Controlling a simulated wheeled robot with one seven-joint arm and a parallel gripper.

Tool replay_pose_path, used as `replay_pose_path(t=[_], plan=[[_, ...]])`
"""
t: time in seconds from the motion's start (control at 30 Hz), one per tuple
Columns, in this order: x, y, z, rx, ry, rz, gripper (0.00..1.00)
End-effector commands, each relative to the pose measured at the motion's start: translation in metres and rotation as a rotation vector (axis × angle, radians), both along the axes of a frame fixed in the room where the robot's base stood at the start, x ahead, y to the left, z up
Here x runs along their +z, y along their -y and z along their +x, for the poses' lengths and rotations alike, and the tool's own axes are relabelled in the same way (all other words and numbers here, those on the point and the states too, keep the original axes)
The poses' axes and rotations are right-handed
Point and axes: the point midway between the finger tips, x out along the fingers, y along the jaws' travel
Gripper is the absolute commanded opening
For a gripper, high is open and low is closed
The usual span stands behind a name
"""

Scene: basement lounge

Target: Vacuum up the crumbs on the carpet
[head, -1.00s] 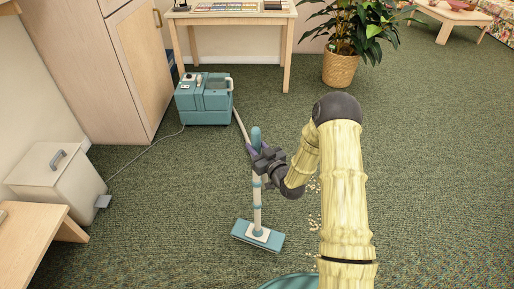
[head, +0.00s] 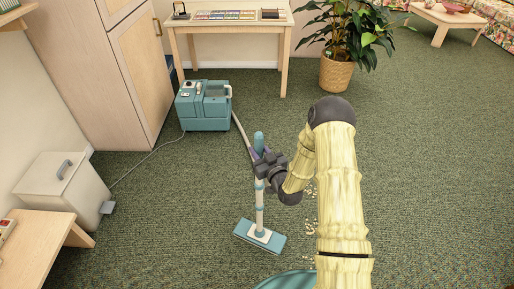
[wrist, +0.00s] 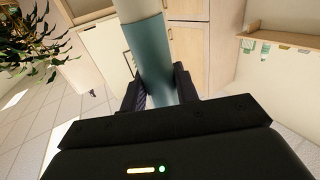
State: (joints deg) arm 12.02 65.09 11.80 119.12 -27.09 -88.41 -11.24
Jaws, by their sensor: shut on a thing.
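My gripper (head: 264,163) is shut on the upper part of the vacuum wand (head: 260,200), just below its teal handle. In the wrist view the teal and white wand (wrist: 150,50) passes between my two dark fingers (wrist: 160,92). The wand stands nearly upright, and its flat teal floor head (head: 260,236) rests on the carpet. Pale crumbs (head: 311,229) lie in a scattered strip to the right of the floor head, apart from it. My arm partly hides them. The teal vacuum canister (head: 204,106) stands behind, joined to the wand by a hose.
A white bin (head: 65,190) and a wooden table (head: 38,245) stand at the left. A tall cabinet (head: 115,75), a desk (head: 230,19) and a potted plant (head: 335,75) line the back. A cord runs from the canister toward the bin. Open carpet (head: 440,170) lies to the right.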

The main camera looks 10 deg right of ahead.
Motion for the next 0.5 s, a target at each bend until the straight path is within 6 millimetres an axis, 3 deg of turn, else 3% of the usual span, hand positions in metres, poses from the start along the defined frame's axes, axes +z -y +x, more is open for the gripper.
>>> replay_pose_path(t=[0.03, 0.5], plan=[[0.016, 0.001, 0.0, -0.007, 0.005, 0.002, 0.0], [0.065, 0.014, -0.009, -0.087, 0.004, 0.001, 0.0]])
